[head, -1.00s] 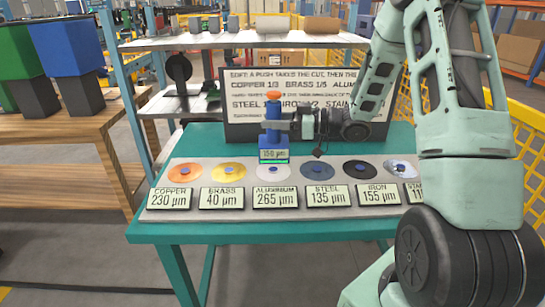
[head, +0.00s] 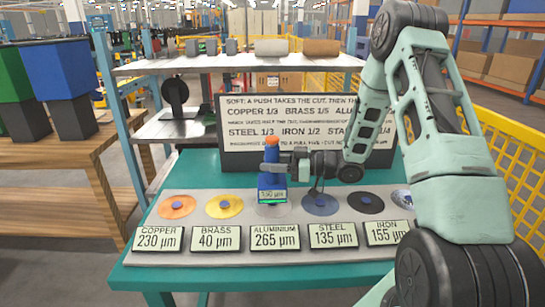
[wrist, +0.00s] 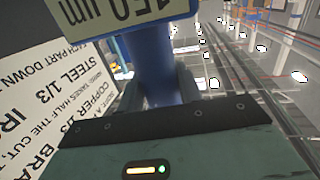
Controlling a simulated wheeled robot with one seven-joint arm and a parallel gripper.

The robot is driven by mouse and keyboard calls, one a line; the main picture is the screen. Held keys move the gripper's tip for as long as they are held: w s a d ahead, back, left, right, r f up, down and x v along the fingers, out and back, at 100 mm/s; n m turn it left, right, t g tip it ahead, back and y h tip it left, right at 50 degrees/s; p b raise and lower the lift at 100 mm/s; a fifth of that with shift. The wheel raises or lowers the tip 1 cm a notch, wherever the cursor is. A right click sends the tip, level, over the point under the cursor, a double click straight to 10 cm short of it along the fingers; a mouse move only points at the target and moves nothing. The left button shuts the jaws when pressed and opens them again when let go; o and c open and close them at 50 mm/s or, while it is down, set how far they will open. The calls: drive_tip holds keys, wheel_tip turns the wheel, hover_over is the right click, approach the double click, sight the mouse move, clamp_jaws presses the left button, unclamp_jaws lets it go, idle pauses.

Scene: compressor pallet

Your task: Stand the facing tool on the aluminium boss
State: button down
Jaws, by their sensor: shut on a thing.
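The facing tool (head: 268,178) is blue with an orange top and a small display at its lower end that seems to read 150 µm. My gripper (head: 285,167) is shut on its body from the right and holds it roughly upright. The tool also fills the top of the wrist view (wrist: 155,65), between the fingers. The aluminium disc (head: 284,211) lies behind the 265 µm label (head: 275,236). The tool's lower end hides the disc's middle and boss, and I cannot tell whether it touches.
A printed sign (head: 230,150) stands behind. A wooden bench (head: 70,165) is at the left.

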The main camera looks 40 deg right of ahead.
sight(273, 174)
drive_tip(key=shift+f, duration=1.6)
drive_tip(key=shift+f, duration=0.15)
drive_tip(key=c, duration=0.9)
unclamp_jaws()
drive_tip(key=shift+f, duration=0.1)
drive_tip(key=shift+c, duration=0.2)
drive_tip(key=shift+r, duration=0.25)
drive_tip(key=b+v, duration=0.1)
drive_tip(key=v, duration=1.1)
